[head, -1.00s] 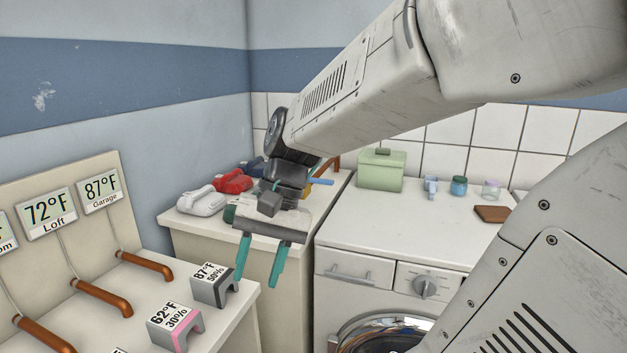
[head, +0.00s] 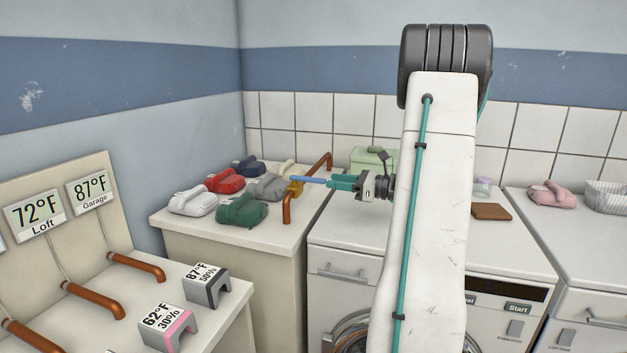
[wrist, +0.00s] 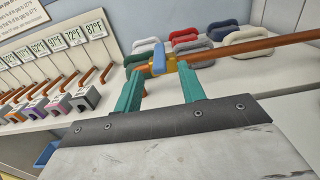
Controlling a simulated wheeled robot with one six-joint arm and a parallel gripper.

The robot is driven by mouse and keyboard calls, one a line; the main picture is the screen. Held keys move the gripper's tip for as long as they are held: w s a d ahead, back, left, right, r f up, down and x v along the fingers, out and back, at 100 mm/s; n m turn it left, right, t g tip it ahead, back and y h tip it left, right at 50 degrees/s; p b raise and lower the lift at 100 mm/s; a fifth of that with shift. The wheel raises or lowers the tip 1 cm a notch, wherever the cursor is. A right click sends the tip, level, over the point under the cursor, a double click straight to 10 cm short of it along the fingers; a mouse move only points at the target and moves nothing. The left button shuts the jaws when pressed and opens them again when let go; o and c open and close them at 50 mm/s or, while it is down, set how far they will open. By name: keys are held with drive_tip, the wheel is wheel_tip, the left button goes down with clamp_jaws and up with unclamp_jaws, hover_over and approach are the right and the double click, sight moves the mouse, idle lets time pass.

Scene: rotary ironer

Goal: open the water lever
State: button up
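The water lever is a blue handle (head: 310,180) on a yellow valve body (head: 296,188), set in a copper pipe (head: 287,208) at the right side of the cabinet top. In the wrist view the blue lever (wrist: 159,61) shows between the tips of my teal fingers, with the yellow valve (wrist: 171,64) just behind. My gripper (wrist: 161,72) is open, its fingers spread on either side of the lever. I cannot tell whether either finger touches it.
Several coloured irons, such as a green one (head: 241,210) and a white one (head: 192,201), stand left of the pipe. A light green box (head: 368,157) stands behind my gripper. A sensor shelf with copper pipes (head: 136,266) and grey blocks (head: 206,285) is at the lower left.

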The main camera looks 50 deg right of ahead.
sight(315, 178)
drive_tip(key=x, duration=0.7)
drive_tip(key=shift+a, duration=0.15)
clamp_jaws()
